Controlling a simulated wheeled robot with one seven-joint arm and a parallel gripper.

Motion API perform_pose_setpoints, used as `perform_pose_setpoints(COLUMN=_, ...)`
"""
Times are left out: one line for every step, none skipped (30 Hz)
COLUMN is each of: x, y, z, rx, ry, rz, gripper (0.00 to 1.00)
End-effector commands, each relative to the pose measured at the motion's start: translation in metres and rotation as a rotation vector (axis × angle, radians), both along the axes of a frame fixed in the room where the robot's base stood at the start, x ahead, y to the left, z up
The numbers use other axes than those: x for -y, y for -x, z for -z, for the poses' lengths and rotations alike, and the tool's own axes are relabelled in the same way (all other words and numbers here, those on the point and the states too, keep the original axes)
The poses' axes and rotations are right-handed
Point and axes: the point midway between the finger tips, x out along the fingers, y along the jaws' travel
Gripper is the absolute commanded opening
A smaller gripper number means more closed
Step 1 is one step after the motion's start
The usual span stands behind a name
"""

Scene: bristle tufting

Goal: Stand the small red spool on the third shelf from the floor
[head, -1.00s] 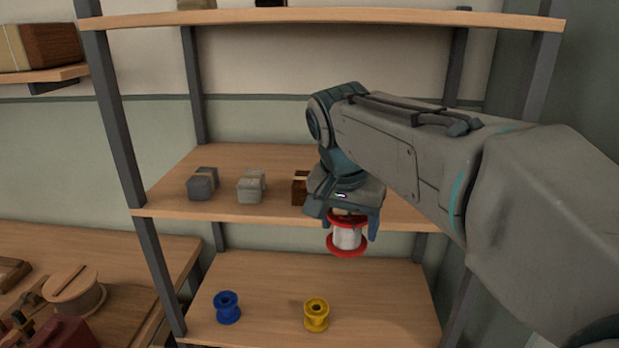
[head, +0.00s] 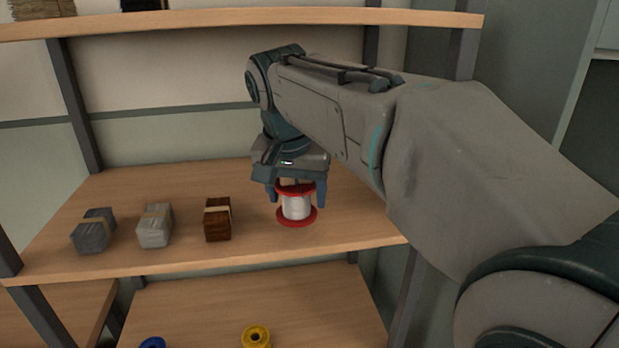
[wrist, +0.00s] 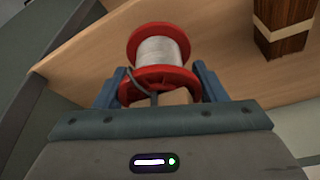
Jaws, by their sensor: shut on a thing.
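The small red spool (head: 296,206) has red flanges and a pale grey-white winding. My gripper (head: 296,191) is shut on its upper end and holds it upright. In the head view the spool is over the right part of the middle shelf (head: 350,225), right of the brown block. In the wrist view the spool (wrist: 160,50) sits between the two blue-grey fingers (wrist: 160,86), with the shelf board behind it. I cannot tell whether its lower flange touches the board. The gripper hides part of the upper flange.
A dark grey bundle (head: 94,231), a light grey bundle (head: 155,226) and a brown bundle (head: 218,219) stand left of the spool. The shelf below holds a yellow spool (head: 256,337) and a blue spool (head: 152,343). An upper shelf (head: 240,17) runs above my arm.

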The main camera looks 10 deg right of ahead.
Motion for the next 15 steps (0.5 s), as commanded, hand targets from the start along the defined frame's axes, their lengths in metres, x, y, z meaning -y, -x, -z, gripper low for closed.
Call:
perform_pose_setpoints(x=0.013, y=-0.009, z=-0.003, rx=-0.001, ry=-0.001, rz=0.007, gripper=0.4)
perform_pose_setpoints(x=0.019, y=-0.014, z=-0.003, rx=-0.001, ry=0.0, rz=0.005, gripper=0.4)
perform_pose_setpoints(x=0.028, y=-0.021, z=-0.003, rx=-0.002, ry=0.0, rz=0.007, gripper=0.4)
perform_pose_setpoints(x=0.034, y=-0.026, z=-0.003, rx=-0.001, ry=-0.001, rz=0.007, gripper=0.4)
perform_pose_setpoints(x=0.04, y=-0.03, z=-0.003, rx=0.0, ry=0.0, rz=0.006, gripper=0.4)
perform_pose_setpoints(x=0.047, y=-0.036, z=-0.003, rx=-0.001, ry=-0.001, rz=0.007, gripper=0.4)
perform_pose_setpoints(x=0.051, y=-0.04, z=-0.003, rx=-0.001, ry=0.0, rz=0.005, gripper=0.4)
perform_pose_setpoints(x=0.055, y=-0.043, z=-0.003, rx=0.0, ry=-0.001, rz=0.006, gripper=0.4)
perform_pose_setpoints(x=0.06, y=-0.046, z=-0.002, rx=0.0, ry=-0.001, rz=0.006, gripper=0.4)
perform_pose_setpoints(x=0.063, y=-0.049, z=-0.002, rx=0.0, ry=0.0, rz=0.005, gripper=0.4)
perform_pose_setpoints(x=0.065, y=-0.05, z=-0.002, rx=0.0, ry=0.0, rz=0.005, gripper=0.4)
perform_pose_setpoints(x=0.067, y=-0.052, z=-0.001, rx=0.001, ry=-0.001, rz=0.005, gripper=0.4)
perform_pose_setpoints(x=0.068, y=-0.053, z=-0.001, rx=0.0, ry=-0.001, rz=0.004, gripper=0.4)
perform_pose_setpoints(x=0.069, y=-0.054, z=-0.001, rx=0.0, ry=-0.001, rz=0.004, gripper=0.4)
perform_pose_setpoints(x=0.071, y=-0.055, z=-0.001, rx=0.0, ry=-0.001, rz=0.004, gripper=0.4)
